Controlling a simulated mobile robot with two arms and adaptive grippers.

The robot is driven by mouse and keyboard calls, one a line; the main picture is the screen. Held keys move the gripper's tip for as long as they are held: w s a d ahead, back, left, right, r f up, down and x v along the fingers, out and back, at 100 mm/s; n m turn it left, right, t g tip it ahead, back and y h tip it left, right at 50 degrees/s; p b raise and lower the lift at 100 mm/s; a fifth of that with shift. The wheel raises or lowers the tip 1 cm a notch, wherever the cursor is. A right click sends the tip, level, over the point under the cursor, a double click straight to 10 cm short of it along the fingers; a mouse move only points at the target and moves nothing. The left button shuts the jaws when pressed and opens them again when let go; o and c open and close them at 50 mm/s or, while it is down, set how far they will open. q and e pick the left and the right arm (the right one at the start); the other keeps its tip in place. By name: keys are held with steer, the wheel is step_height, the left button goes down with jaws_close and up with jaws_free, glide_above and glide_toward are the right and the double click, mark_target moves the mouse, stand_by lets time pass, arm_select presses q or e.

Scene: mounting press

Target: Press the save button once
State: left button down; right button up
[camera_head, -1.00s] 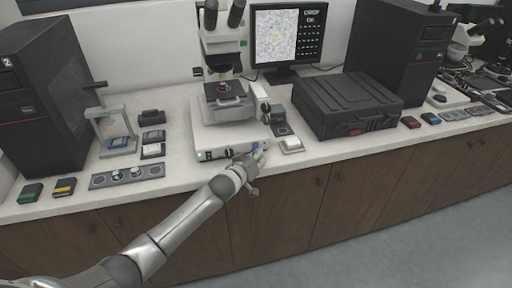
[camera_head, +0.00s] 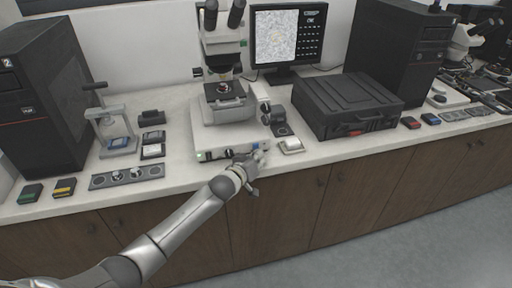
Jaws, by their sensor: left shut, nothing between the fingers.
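The microscope (camera_head: 224,105) stands on a white base unit (camera_head: 218,138) at the counter's front edge. The base's front panel has a green light at its left, a dark knob in the middle and a small blue button (camera_head: 256,146) at its right, which may be the save button; no label can be read. My left gripper (camera_head: 251,163) is shut and empty, right at the right part of this panel. It partly hides the panel there, and I cannot tell whether it touches the button. My right gripper is out of view.
A monitor (camera_head: 276,36) with a grainy grey picture stands behind. A black case (camera_head: 346,104) is to the right, with a small white-topped device (camera_head: 291,145) before it. A small stand (camera_head: 114,131) and a strip of round holders (camera_head: 127,176) lie left.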

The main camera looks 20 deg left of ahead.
arm_select(q)
steer(key=shift+w+a, duration=0.25)
steer(key=shift+w, duration=0.1)
steer(key=shift+w+a, duration=0.25)
steer(key=shift+w, duration=0.05)
stand_by(0.8)
stand_by(0.4)
steer(key=shift+s+d+p, duration=0.5)
steer(key=shift+s, duration=0.2)
